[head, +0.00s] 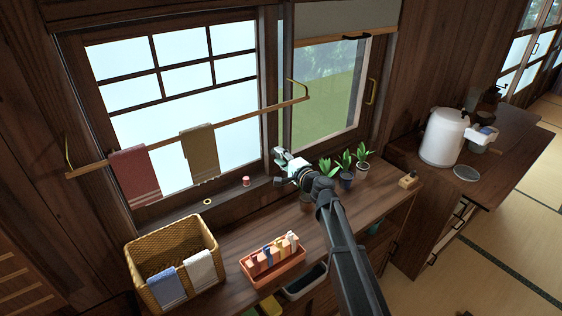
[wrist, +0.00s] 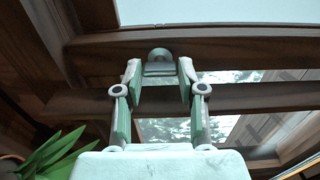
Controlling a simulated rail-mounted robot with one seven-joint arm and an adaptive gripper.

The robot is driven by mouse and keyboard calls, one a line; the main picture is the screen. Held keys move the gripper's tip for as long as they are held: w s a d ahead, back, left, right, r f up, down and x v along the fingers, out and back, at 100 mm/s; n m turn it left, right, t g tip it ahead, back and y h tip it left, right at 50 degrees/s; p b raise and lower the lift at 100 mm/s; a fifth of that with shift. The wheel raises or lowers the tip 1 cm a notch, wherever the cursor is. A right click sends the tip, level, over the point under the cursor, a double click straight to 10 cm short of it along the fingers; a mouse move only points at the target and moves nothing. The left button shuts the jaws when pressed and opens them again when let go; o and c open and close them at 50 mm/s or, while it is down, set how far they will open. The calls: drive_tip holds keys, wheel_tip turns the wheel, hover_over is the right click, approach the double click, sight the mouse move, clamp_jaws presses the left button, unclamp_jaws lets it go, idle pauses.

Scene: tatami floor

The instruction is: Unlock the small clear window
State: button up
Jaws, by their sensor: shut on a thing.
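The small clear window (head: 325,95) is the right pane in the wooden frame, with greenery behind it. Part of its glass shows in the wrist view (wrist: 165,130). My gripper (head: 283,158) is at the lower left corner of this window, by the post between the panes. In the wrist view my gripper (wrist: 160,72) has its fingertips closed around a small rounded grey lock knob (wrist: 159,53) on the dark frame.
A rail (head: 240,122) with two hanging towels crosses the frosted window at left. Potted plants (head: 345,165) stand close to the right of my gripper. A wicker basket (head: 205,235) and an orange tray (head: 270,270) stand on the counter. A spool (head: 246,181) is on the sill.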

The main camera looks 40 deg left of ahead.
drive_tip(key=o, duration=0.9)
drive_tip(key=shift+c, duration=0.2)
drive_tip(key=v, duration=1.2)
